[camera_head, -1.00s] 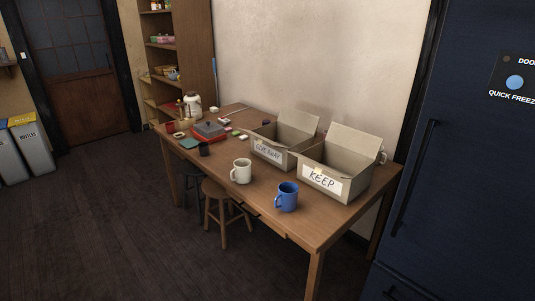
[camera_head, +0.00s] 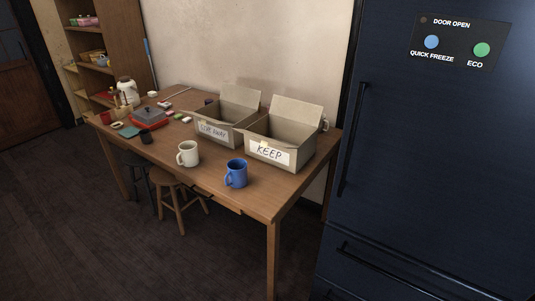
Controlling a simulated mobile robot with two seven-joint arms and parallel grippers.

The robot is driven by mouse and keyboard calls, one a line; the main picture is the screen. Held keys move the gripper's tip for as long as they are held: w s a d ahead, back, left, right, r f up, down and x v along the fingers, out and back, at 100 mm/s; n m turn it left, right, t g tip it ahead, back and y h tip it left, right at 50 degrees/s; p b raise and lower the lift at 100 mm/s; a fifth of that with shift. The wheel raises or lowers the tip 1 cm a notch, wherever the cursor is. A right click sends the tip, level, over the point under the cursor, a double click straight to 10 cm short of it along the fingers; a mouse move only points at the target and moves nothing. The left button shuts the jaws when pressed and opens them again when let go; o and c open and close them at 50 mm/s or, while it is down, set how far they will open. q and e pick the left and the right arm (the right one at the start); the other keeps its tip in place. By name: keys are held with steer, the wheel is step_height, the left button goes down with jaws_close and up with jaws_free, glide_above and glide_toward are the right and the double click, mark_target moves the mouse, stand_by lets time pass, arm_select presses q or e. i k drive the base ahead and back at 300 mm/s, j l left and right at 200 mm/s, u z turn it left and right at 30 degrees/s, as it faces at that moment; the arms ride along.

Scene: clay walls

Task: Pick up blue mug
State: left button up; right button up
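The blue mug (camera_head: 237,174) stands upright on the wooden table (camera_head: 262,201), near its front edge and toward the right end. Its handle points left. A white mug (camera_head: 188,154) stands to its left, apart from it. The box marked KEEP (camera_head: 267,153) is just behind the blue mug, with its flaps open. Neither of my grippers shows in the head view.
A box marked GIVE AWAY (camera_head: 213,131) stands left of the KEEP box. Stools (camera_head: 178,200) stand under the table front. A dark blue fridge (camera_head: 440,170) fills the right. Floor in front is clear.

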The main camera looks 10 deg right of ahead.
mark_target(236, 174)
steer(key=i+j+z, duration=0.25)
steer(key=i+j, duration=0.15)
steer(key=j, duration=0.25)
steer(key=i+j+z, duration=0.1)
steer(key=j, duration=0.25)
steer(key=i+j+z, duration=0.1)
steer(key=i+j, duration=0.15)
steer(key=i+j+z, duration=0.15)
steer(key=j, duration=0.35)
